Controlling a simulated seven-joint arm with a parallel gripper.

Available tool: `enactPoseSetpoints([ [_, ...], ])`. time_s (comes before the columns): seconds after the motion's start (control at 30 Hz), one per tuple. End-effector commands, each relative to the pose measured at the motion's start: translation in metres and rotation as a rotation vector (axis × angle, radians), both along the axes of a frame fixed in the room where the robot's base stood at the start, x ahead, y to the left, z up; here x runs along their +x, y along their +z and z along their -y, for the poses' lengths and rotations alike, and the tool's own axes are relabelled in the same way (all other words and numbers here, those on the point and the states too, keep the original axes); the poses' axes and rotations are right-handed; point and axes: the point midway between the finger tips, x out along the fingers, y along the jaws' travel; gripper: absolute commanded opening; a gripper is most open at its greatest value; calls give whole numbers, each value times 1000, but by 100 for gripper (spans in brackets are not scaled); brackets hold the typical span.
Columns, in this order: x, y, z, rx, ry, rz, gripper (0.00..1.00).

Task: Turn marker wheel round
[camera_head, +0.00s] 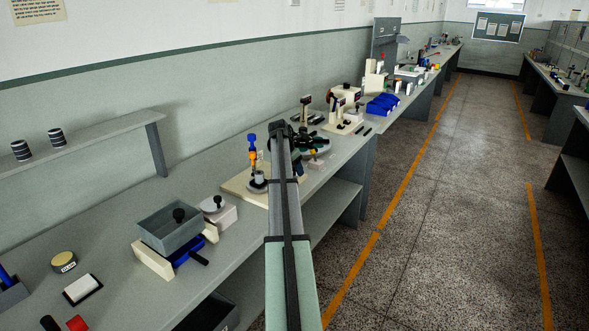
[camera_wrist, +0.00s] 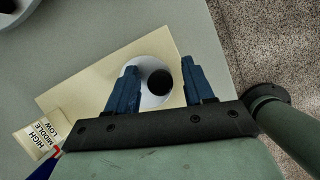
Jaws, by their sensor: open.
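A pale round disc (camera_wrist: 153,66) with a black knob (camera_wrist: 159,83) lies on a cream board (camera_wrist: 80,88) in the wrist view; it looks like the marker wheel, but I see no mark on it. My gripper (camera_wrist: 160,66) is open, with one blue finger on each side of the knob. Gaps show between the knob and both fingers; whether they reach down to its height I cannot tell.
A card reading HIGH, MIDDLE, LOW (camera_wrist: 36,136) lies at the board's lower left. A blue and orange post (camera_head: 253,152) stands at the board. A grey bin (camera_head: 170,229) and a white box with a knobbed disc (camera_head: 217,209) stand nearer on the bench.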

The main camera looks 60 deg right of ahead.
Motion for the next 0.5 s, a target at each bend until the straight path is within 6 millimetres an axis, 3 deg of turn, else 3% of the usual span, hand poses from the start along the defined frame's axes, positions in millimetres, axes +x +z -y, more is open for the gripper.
enactPoseSetpoints([
  [0.2,0,0,0,0,0,0,50],
  [0.5,0,0,0,0,0,0,22],
])
